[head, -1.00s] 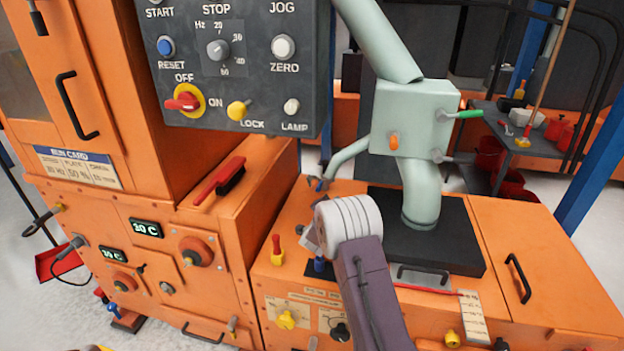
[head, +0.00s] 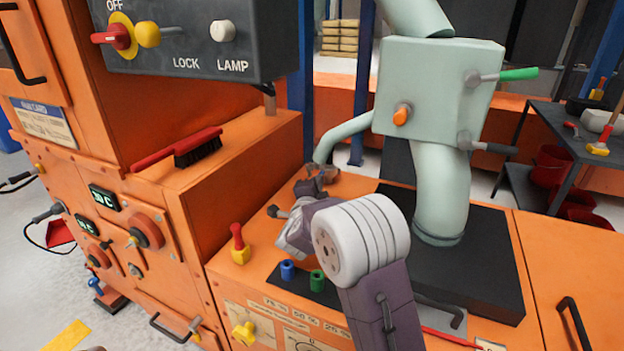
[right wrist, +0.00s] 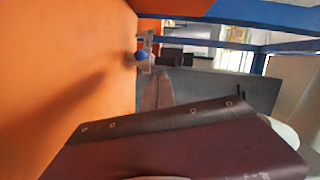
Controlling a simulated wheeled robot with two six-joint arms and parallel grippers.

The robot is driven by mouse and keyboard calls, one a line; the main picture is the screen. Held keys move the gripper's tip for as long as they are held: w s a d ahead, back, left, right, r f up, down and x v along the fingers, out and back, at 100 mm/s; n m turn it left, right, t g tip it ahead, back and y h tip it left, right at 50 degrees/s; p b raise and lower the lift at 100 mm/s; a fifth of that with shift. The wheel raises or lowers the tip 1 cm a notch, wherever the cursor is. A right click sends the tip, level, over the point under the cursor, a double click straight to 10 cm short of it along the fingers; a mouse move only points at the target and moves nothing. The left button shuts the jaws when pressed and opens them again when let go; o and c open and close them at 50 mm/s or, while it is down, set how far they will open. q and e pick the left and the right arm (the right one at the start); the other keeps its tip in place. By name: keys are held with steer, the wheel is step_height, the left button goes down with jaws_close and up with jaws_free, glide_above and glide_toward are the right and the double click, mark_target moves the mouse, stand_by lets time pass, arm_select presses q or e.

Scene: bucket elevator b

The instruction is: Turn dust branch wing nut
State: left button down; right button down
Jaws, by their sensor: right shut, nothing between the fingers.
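The dust branch (head: 345,135) is a pale green pipe bending left and down from the pale green box (head: 440,88). A small grey clamp-like fitting shows at its lower end, largely covered by my right gripper (head: 319,176). In the right wrist view a blue knob (right wrist: 142,56) sits on a small grey bracket close to the orange surface; I cannot tell whether it is the wing nut. My right gripper is shut and empty, its tips beside the branch's lower end. Whether they touch the fitting cannot be told. My left gripper is not in view.
A control box (head: 190,35) overhangs the upper left. A red brush (head: 185,150) lies on the orange ledge. A red-yellow handle (head: 239,245), a blue peg (head: 287,269) and a green peg (head: 317,280) stand near my right arm. A black base (head: 465,265) carries the main pipe.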

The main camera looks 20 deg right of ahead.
mark_target(310, 170)
steer(key=shift+a+f, duration=0.25)
steer(key=shift+f, duration=0.05)
steer(key=shift+w+d+r, duration=0.1)
steer(key=shift+w+r, duration=0.05)
steer(key=p+x, duration=0.4)
steer(key=p, duration=0.1)
steer(key=shift+w+d+r, duration=0.1)
steer(key=shift+r, duration=0.3)
steer(key=w+d+b, duration=0.1)
steer(key=w+d+f, duration=0.1)
steer(key=w, duration=0.1)
steer(key=w+d+f+b, duration=0.1)
steer(key=shift+w+b, duration=0.2)
steer(key=shift+b, duration=0.15)
steer(key=w+a, duration=0.1)
steer(key=w+a+b, duration=0.1)
steer(key=w, duration=0.1)
steer(key=shift+a+f, duration=0.3)
steer(key=shift+f, duration=0.05)
steer(key=shift+d+r, duration=0.1)
